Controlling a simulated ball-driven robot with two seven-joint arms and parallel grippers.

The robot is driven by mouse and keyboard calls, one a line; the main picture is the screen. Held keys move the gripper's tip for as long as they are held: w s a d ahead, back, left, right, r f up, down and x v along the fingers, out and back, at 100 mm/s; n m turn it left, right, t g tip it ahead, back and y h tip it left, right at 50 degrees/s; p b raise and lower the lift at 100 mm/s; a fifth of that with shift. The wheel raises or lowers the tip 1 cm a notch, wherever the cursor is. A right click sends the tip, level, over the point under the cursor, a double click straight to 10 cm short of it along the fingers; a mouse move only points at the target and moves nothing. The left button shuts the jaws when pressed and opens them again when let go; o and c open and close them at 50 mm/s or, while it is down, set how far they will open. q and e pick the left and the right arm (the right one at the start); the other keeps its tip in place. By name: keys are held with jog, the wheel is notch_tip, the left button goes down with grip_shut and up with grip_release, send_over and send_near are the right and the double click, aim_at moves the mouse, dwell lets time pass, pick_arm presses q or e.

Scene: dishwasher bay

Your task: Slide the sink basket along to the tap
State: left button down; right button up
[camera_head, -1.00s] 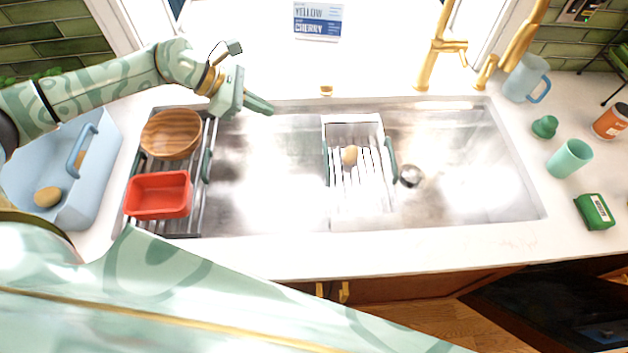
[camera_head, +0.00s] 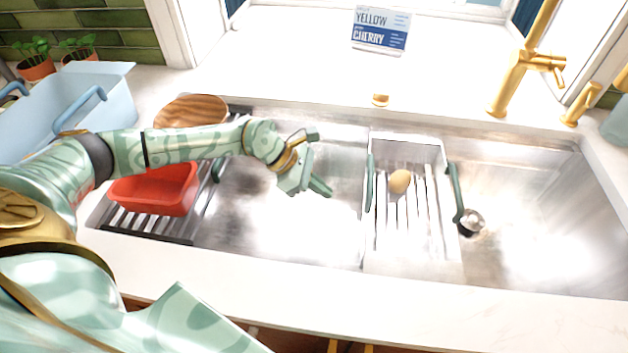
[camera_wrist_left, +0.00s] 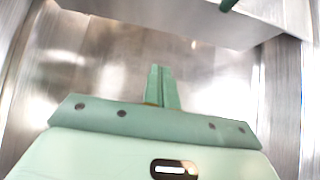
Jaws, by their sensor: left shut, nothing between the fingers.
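The sink basket (camera_head: 408,151) is a metal box with a slatted floor and green side handles, set across the middle of the sink. A tan egg-like object (camera_head: 400,181) lies in it. The gold tap (camera_head: 510,85) stands behind the sink, to the right of the basket. My left gripper (camera_head: 322,188) is shut and empty, over the sink just left of the basket and apart from its left handle (camera_head: 370,182). In the left wrist view the closed fingers (camera_wrist_left: 162,85) point at a metal wall with a bit of green at the top. My right gripper is not in view.
A dark rack at the sink's left end holds a red tub (camera_head: 155,190) and a wooden bowl (camera_head: 190,111). A blue caddy (camera_head: 110,85) stands behind my left arm. A drain strainer (camera_head: 471,221) lies right of the basket. The sink's right end is otherwise clear.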

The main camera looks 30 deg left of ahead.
pick_arm(q)
jog(key=w+d+f, duration=0.2)
jog(key=d+f, duration=0.1)
jog(key=d, duration=0.3)
jog(key=shift+w+d+b, duration=0.2)
jog(key=shift+w+b, duration=0.1)
jog(key=shift+w, duration=0.05)
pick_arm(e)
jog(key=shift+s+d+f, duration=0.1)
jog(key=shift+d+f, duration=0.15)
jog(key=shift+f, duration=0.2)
